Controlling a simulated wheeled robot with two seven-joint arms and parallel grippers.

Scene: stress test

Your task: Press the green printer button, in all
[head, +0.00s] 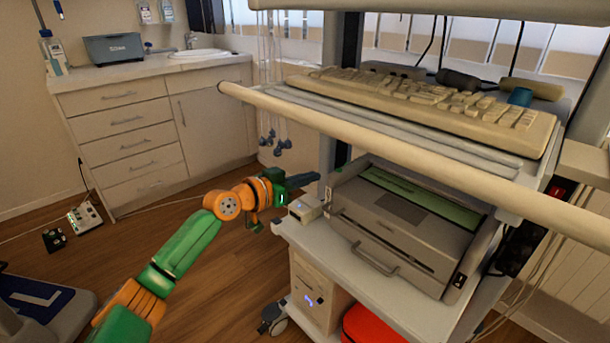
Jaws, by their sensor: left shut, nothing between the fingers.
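The grey printer (385,232) stands on the middle shelf of a white cart, with a green strip (425,203) along its top. A small pale-green spot (328,193) shows at its upper left corner; it is too small to tell whether it is the button. My left gripper (312,178) is shut and empty. It points right, just left of that corner, and its fingertips appear close to the printer; I cannot tell whether they touch it. My right gripper is not in view.
A small pale box (305,209) sits on the shelf (350,276) below my left gripper. A cream rail (400,153) crosses in front of the keyboard (430,103) above the printer. A white computer case (315,290) and a red object (372,326) are below.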

